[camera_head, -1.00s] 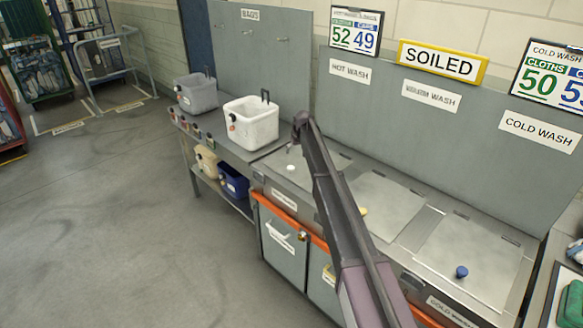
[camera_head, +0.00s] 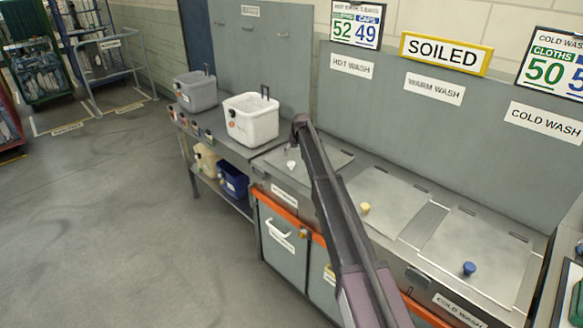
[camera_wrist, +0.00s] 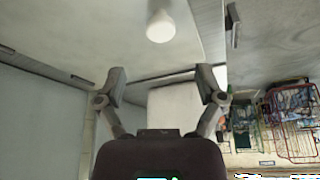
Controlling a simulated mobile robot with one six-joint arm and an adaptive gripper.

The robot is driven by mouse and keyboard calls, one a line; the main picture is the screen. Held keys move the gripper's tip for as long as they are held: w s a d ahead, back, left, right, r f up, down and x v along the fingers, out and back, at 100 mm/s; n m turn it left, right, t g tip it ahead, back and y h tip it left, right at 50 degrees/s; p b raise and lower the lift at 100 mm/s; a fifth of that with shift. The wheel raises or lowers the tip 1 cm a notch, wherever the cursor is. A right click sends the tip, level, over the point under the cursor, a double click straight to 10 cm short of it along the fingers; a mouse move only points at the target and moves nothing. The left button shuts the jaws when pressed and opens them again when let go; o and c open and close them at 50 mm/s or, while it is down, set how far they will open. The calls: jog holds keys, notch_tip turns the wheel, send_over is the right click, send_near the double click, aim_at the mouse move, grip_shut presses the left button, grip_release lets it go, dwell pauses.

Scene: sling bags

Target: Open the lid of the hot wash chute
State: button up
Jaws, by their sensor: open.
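The hot wash chute lid (camera_head: 328,158) is a flat steel plate lying shut in the counter, below the HOT WASH sign (camera_head: 352,66). Its white knob (camera_head: 292,165) stands on the lid, just below the end of my arm. In the wrist view the knob (camera_wrist: 160,25) shows at the top, on the pale lid (camera_wrist: 85,28). My gripper (camera_wrist: 162,73) is open and empty, its two fingers spread wide. The knob lies beyond the fingertips, about midway between them, with no visible contact. In the head view my arm hides part of the lid, and the fingers are hard to make out.
A white tub (camera_head: 252,119) stands on the counter left of the lid, with a grey tub (camera_head: 196,92) further left. The warm wash lid (camera_head: 390,205) with a yellow knob and the cold wash lid (camera_head: 470,250) with a blue knob lie right. An upright grey panel (camera_head: 425,135) backs the counter.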

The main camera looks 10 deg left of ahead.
aim_at(291, 163)
jog(key=shift+b+x, duration=3.4)
jog(key=shift+x, duration=0.6)
grip_shut()
